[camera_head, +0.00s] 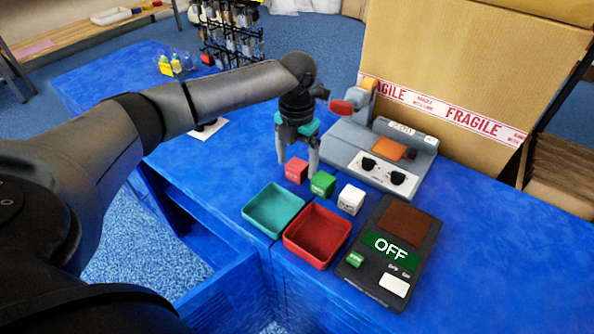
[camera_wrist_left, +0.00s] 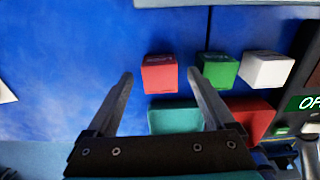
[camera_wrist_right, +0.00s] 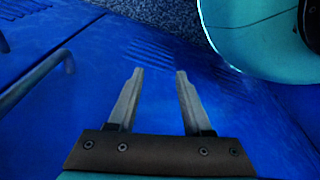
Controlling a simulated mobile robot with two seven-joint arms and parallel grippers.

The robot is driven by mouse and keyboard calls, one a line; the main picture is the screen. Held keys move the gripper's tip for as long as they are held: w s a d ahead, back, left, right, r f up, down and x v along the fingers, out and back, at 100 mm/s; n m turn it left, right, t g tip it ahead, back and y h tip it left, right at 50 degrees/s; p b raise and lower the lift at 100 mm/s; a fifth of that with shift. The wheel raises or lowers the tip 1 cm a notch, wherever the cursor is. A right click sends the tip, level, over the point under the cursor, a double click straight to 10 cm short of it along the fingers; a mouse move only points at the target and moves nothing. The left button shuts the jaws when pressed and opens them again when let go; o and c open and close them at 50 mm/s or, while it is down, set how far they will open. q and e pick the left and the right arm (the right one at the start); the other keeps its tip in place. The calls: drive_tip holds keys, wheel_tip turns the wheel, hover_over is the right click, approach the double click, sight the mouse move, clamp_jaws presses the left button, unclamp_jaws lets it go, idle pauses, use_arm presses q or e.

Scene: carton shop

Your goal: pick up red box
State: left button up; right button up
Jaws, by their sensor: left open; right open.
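The red box (camera_head: 296,170) is a small red cube on the blue table, left of a green cube (camera_head: 322,184) and a white cube (camera_head: 350,199). My left gripper (camera_head: 297,168) is open and points down at the red box.
A teal tray (camera_head: 273,210) and a red tray (camera_head: 317,235) stand in front of the cubes. A dark device reading OFF (camera_head: 390,250) is at right. A grey machine (camera_head: 380,157) stands behind, before a large carton (camera_head: 470,70).

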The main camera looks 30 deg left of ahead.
use_arm(q)
clamp_jaws()
idle(0.6)
